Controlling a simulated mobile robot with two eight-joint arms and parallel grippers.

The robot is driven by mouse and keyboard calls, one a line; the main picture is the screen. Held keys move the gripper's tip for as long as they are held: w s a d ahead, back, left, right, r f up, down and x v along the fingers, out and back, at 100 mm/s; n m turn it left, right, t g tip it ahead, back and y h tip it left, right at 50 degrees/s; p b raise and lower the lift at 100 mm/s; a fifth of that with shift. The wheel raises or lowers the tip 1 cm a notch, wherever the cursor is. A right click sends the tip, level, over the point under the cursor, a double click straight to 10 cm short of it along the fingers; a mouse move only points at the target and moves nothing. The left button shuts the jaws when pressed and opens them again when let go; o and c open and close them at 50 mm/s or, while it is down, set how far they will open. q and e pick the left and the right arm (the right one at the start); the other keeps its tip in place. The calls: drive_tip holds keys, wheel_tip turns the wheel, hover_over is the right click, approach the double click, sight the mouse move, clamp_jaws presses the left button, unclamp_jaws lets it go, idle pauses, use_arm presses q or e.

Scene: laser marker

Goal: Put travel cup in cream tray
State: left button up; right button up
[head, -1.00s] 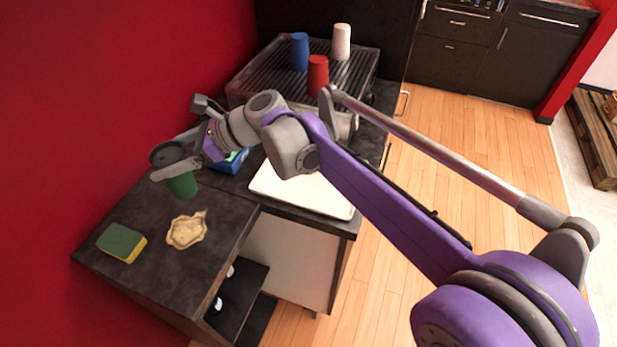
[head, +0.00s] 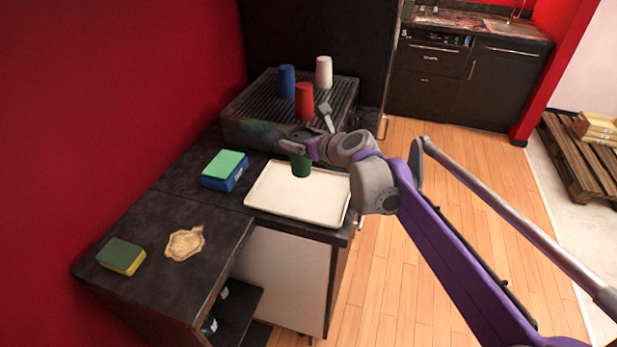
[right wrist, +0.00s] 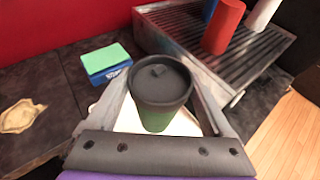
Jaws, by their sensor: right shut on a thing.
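The green travel cup (head: 301,165) with a dark lid is held upright by my right gripper (head: 300,146) over the far part of the cream tray (head: 285,211). In the right wrist view the cup (right wrist: 158,98) sits between the two fingers, and the tray (right wrist: 185,126) shows beneath and around it. I cannot tell whether the cup's base touches the tray. The tray is otherwise empty and lies on the dark counter. My left gripper is not in view.
A blue and green box (head: 225,170) stands left of the tray. Behind, a ribbed machine top (head: 255,103) carries a blue cup (head: 287,82), a red cup (head: 304,101) and a white cup (head: 324,72). A sponge (head: 122,256) and a beige cloth-like piece (head: 185,243) lie at the front left.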

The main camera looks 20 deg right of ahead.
sight(307, 165)
drive_tip(key=shift+f, duration=3.5)
drive_tip(key=shift+b, duration=0.3)
drive_tip(key=shift+f, duration=0.2)
drive_tip(key=o, duration=0.6)
drive_tip(key=shift+r, duration=0.1)
